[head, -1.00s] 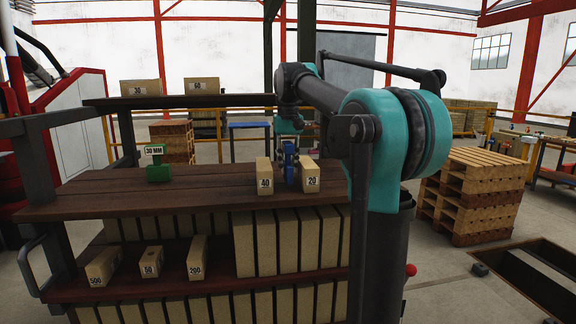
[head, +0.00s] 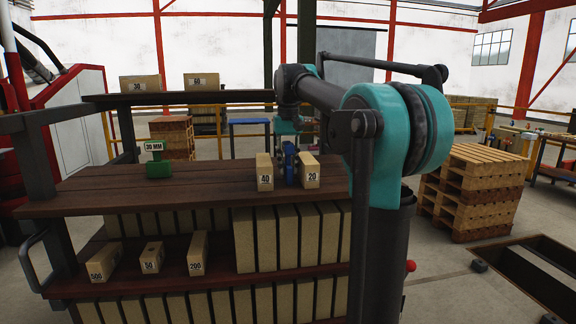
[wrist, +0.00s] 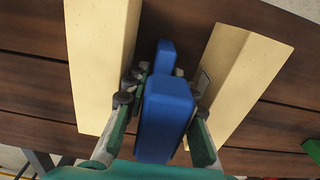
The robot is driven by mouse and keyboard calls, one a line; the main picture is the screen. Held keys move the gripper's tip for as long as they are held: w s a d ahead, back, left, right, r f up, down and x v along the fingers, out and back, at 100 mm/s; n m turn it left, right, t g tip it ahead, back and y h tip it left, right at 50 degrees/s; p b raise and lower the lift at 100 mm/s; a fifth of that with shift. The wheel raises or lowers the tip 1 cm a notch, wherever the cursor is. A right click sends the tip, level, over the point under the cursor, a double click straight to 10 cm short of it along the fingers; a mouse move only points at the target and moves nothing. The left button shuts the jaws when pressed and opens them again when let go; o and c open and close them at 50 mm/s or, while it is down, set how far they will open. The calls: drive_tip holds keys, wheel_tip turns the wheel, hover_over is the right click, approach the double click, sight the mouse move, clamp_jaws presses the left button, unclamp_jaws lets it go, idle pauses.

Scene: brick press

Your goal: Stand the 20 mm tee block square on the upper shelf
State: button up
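A blue block (head: 290,165), with no readable label, stands between two pale bricks on the plank shelf (head: 110,190). In the wrist view the blue block (wrist: 167,115) has a wide near part and a narrower part behind it. My gripper (wrist: 163,108) has one finger on each side of it. The fingers are close to the block's sides, but whether they press on it is not clear. A green block (head: 157,170) with a "30 MM" sign stands at the left of the shelf. No block marked "20 MM" is readable.
A brick marked 40 (head: 265,172) stands left of the blue block and one marked 20 (head: 309,173) right, both close to my fingers. Bricks 500, 50 and 200 (head: 197,254) stand on the shelf below. The shelf between green block and brick 40 is clear.

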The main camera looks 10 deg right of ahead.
drive_tip(key=o, duration=0.4)
